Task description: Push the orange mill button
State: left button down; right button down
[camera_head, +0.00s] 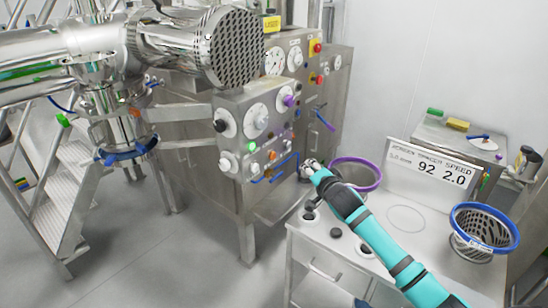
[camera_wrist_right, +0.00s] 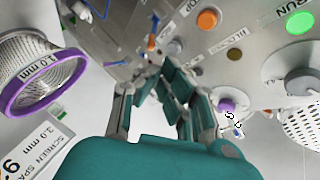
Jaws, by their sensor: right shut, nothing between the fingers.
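The orange button (camera_head: 272,155) is on the front panel of the steel mill cabinet, right of a green button (camera_head: 251,147). In the right wrist view, the orange button (camera_wrist_right: 207,19) shows near the top, and the green button (camera_wrist_right: 300,23), with partly cut-off RUN lettering, is to its right. My right gripper (camera_head: 309,166) is to the right of the panel controls, apart from the orange button. In the wrist view my right gripper (camera_wrist_right: 160,62) is shut and empty, its fingers pointing towards the panel. My left gripper is not in view.
A purple-rimmed screen basket (camera_head: 357,174) is close beside my right gripper. A blue-rimmed basket (camera_head: 485,229) and a sign (camera_head: 432,174) stand on the bench. Blue handles (camera_head: 284,166) stick out below the buttons. Steps (camera_head: 62,190) are at the left.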

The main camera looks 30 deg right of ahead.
aim_at(273, 156)
jog(key=w+a+b, duration=0.3)
jog(key=w, duration=0.5)
jog(key=shift+a, duration=0.2)
jog(key=shift+w, duration=0.2)
dwell(1.4)
jog(key=shift+w+a, duration=0.15)
jog(key=shift+w, duration=0.1)
jog(key=shift+w+a+b, duration=0.2)
jog(key=shift+w+b, duration=0.25)
dwell(0.8)
dwell(0.3)
jog(key=shift+s+d+p, duration=0.35)
jog(key=shift+s+p, duration=0.25)
jog(key=shift+s, duration=0.25)
